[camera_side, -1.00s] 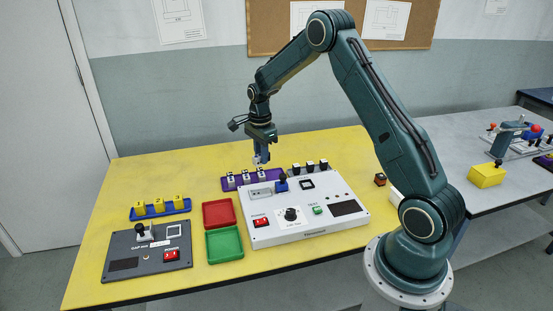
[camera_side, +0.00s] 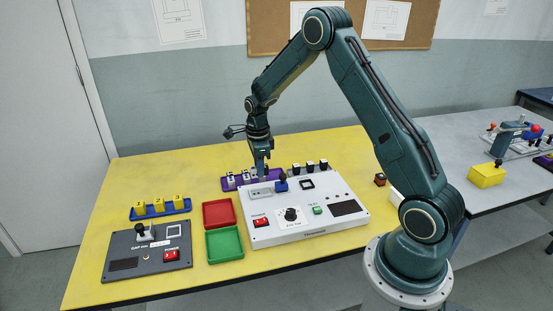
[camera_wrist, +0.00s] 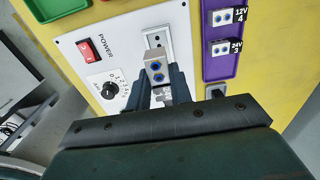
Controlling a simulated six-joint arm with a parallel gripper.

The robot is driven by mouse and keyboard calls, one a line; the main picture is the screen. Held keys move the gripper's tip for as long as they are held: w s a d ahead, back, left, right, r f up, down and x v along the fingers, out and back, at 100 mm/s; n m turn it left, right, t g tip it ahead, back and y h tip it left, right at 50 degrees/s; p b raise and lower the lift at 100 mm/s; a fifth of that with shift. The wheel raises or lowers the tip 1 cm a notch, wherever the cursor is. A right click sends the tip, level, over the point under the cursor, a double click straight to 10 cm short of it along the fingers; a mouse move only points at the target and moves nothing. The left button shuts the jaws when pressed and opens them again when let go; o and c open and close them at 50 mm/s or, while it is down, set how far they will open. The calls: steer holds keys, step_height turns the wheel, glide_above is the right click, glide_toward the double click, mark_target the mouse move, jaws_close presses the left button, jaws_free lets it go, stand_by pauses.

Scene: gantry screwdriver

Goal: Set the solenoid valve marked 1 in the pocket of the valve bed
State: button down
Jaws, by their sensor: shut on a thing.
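My gripper (camera_side: 262,170) is over the back left part of the white panel, close to the purple tray. In the wrist view my gripper (camera_wrist: 158,88) is shut on a silver-grey solenoid valve (camera_wrist: 155,70) with blue ports, between its dark fingers. The number on this valve is not readable. The light grey valve bed (camera_wrist: 152,32) lies just beyond the valve; in the side view the bed (camera_side: 261,193) is on the panel, in front of my gripper. The pocket is not clear, and I cannot tell whether valve and bed touch.
The purple tray (camera_wrist: 226,77) holds valves labelled 12V 4 (camera_wrist: 222,17) and 24V 3 (camera_wrist: 222,47). The white panel (camera_side: 275,235) has a red power switch, a dial and a blue-based lever (camera_side: 281,184) near the bed. Red (camera_side: 219,213) and green trays (camera_side: 224,244) stand left.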

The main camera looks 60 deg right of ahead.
glide_above(260, 193)
steer(key=shift+f, duration=2.8)
steer(key=shift+f, duration=0.7)
stand_by(0.6)
steer(key=c, duration=1.2)
jaws_free()
steer(key=shift+o, duration=0.6)
steer(key=shift+o, duration=0.6)
steer(key=shift+r, duration=0.1)
steer(key=shift+r, duration=3.9)
